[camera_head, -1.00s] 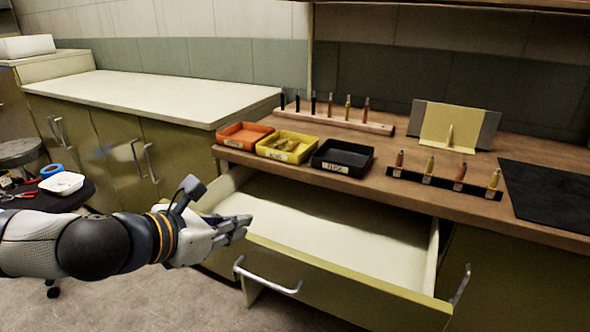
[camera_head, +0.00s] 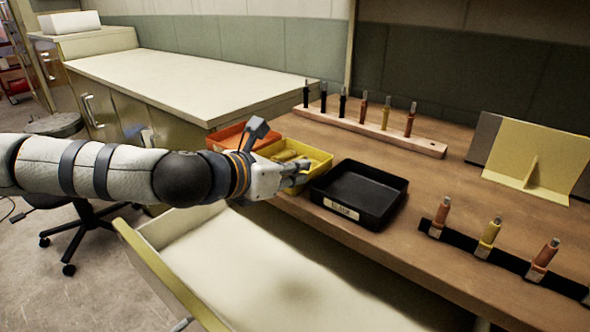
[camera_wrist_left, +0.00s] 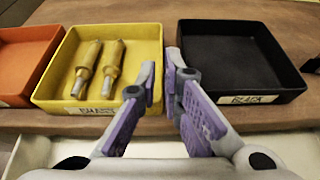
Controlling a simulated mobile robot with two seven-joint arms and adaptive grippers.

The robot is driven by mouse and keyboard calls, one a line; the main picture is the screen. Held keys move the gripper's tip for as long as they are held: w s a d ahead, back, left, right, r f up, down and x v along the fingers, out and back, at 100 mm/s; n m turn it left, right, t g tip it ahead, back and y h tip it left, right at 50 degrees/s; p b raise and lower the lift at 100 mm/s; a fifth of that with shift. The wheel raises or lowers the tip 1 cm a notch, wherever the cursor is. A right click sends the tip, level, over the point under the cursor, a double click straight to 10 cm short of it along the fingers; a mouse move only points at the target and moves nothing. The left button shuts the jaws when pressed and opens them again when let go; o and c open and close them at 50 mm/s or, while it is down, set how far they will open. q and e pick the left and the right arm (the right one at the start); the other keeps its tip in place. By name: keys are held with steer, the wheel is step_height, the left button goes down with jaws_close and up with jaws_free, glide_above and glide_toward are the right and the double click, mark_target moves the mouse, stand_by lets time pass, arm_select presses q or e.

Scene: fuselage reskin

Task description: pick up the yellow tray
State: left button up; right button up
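The yellow tray (camera_head: 318,158) sits on the wooden worktop near its front edge, between an orange tray and a black tray. In the left wrist view the yellow tray (camera_wrist_left: 138,45) holds two yellow pen-like tools and has a label on its front wall. My left gripper (camera_head: 301,172) is at the tray's front right corner and hides part of it in the head view. In the wrist view the left gripper (camera_wrist_left: 160,78) is open, one finger over the yellow tray's right side, the other near the gap beside the black tray. Contact cannot be told. My right gripper is not in view.
The black tray (camera_head: 360,193) is empty and close on the right. The orange tray (camera_head: 236,136) is close on the left. An open, empty drawer (camera_head: 270,270) juts out below the worktop. A wooden rack (camera_head: 370,131) with upright tools stands behind.

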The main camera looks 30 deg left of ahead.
mark_target(311, 171)
arm_select(q)
steer(key=b+x, duration=0.1)
steer(key=x, duration=0.3)
steer(key=shift+w+d+f, duration=0.1)
steer(key=shift+w+f, duration=0.15)
steer(key=shift+w, duration=0.35)
steer(key=shift+r, duration=0.1)
jaws_close()
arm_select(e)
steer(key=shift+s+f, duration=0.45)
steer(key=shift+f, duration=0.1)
